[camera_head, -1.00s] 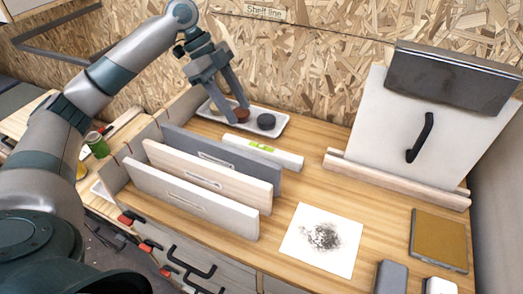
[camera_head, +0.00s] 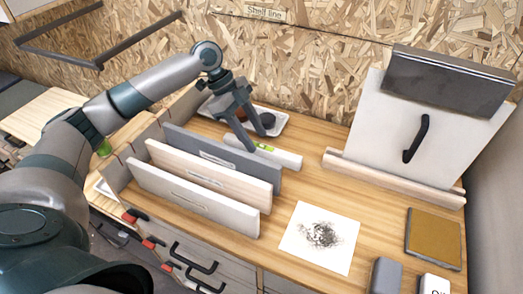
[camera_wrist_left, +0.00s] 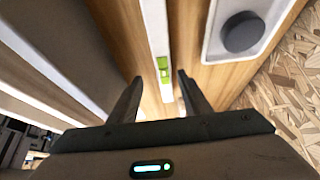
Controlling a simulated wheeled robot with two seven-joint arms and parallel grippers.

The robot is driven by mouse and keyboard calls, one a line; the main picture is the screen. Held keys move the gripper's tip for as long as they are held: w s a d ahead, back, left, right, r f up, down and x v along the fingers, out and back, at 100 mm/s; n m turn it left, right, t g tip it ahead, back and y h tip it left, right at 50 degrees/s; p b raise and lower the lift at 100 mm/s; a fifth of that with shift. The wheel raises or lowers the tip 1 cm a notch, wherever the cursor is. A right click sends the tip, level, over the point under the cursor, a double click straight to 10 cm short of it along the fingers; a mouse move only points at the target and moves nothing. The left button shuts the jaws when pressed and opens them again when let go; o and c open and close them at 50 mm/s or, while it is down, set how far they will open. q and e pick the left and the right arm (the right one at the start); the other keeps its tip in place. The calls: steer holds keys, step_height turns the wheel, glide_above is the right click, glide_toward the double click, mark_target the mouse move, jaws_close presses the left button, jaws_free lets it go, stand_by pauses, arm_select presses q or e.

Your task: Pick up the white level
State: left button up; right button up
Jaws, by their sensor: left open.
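The white level (camera_head: 285,158) lies on the wooden workbench just behind the grey upright panel, with its green vial window toward its left part. My left gripper (camera_head: 257,142) is open above the left part of the level, fingers pointing down. In the left wrist view, the level (camera_wrist_left: 154,25) runs up between the two open fingers of my left gripper (camera_wrist_left: 160,75), its green window between the fingertips. The fingers look apart from it; the exact height gap cannot be told. My right gripper is not in view.
Several upright panels (camera_head: 205,180) stand in front of the level. A white tray (camera_head: 277,129) with dark round pieces is behind it; its dark disc (camera_wrist_left: 241,32) shows beside the gripper in the wrist view. A white sheet (camera_head: 300,254) with dark grains lies to the right.

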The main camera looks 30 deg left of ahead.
mark_target(261, 146)
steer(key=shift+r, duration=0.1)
arm_select(q)
steer(key=shift+f, duration=0.2)
steer(key=p+x, duration=0.2)
steer(key=x, duration=0.1)
steer(key=shift+w+f, duration=0.3)
steer(key=shift+w, duration=0.05)
steer(key=shift+d+f, duration=0.3)
steer(key=shift+f, duration=0.2)
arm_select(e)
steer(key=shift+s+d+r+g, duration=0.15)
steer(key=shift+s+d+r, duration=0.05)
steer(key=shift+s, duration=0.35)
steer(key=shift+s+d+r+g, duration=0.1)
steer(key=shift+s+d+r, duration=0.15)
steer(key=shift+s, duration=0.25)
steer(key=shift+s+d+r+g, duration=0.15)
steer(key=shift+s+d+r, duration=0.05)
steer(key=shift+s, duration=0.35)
arm_select(q)
steer(key=shift+c, duration=0.6)
jaws_close()
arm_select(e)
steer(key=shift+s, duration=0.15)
